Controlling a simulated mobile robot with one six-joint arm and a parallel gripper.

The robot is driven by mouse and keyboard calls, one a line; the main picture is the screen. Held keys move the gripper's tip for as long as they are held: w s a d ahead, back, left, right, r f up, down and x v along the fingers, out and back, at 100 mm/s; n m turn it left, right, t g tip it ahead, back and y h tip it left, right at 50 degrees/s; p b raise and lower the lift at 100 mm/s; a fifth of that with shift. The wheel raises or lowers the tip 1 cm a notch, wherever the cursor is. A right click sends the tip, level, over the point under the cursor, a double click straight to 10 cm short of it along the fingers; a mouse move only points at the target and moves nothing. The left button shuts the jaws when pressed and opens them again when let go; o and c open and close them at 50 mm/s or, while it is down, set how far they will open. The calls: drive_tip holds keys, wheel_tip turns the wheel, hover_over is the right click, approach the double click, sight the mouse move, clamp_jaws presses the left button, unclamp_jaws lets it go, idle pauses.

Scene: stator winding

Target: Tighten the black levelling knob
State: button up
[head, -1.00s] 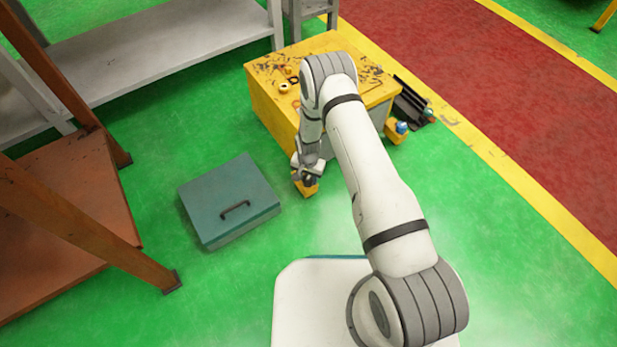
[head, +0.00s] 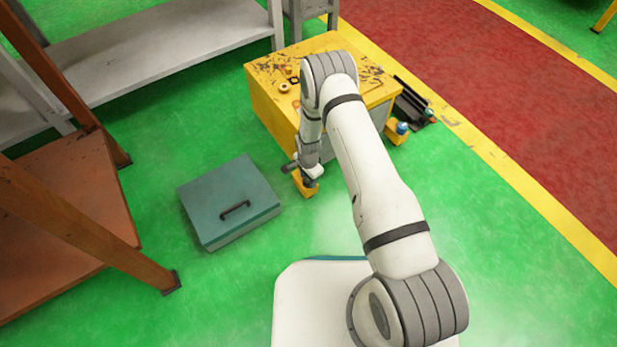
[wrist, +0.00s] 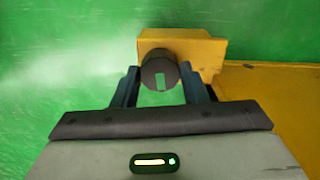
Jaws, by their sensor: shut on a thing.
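In the head view my gripper (head: 308,181) is low at the cabinet's near left corner, over the yellow foot (head: 302,187). The knob is largely hidden there by my gripper.
A teal box with a black handle (head: 225,205) lies on the green floor left of my gripper. An orange-brown rack (head: 60,200) stands further left, and a grey shelf (head: 160,50) behind. Another foot with a blue-topped knob (head: 402,128) is at the cabinet's right.

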drive_tip(key=shift+w+r, duration=0.15)
drive_tip(key=o, duration=1)
drive_tip(key=shift+c, duration=0.2)
